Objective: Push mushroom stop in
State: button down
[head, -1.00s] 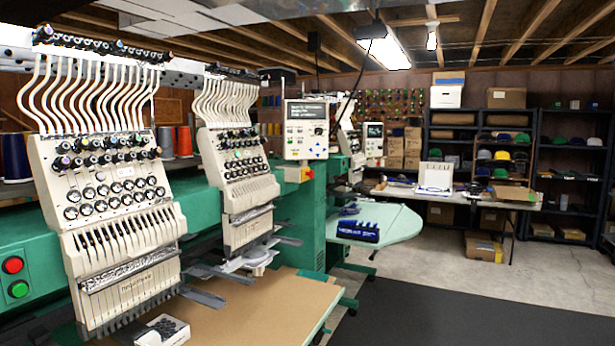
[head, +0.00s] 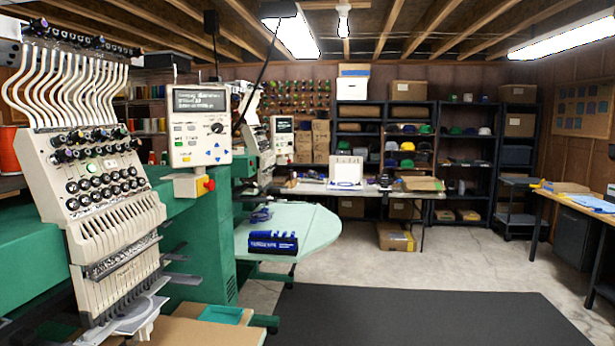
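The mushroom stop (head: 209,185) is a small red knob on a yellow and beige box (head: 187,187). The box sits below the control panel (head: 201,127) of the green embroidery machine, left of the middle in the head view. The knob sticks out on the box's right side. I cannot tell from here how far in it is. My gripper is not in view.
An embroidery head (head: 95,190) stands at the left. A pale green table (head: 300,228) with a blue item (head: 273,242) juts out beyond the stop. A dark mat (head: 410,310) covers open floor at front right. A wooden table (head: 580,205) stands at the right.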

aim_at(210, 186)
jog(key=z, duration=0.15)
jog(key=i, duration=1.35)
jog(key=u, duration=0.8)
jog(key=i, duration=0.65)
jog(key=u, duration=0.5)
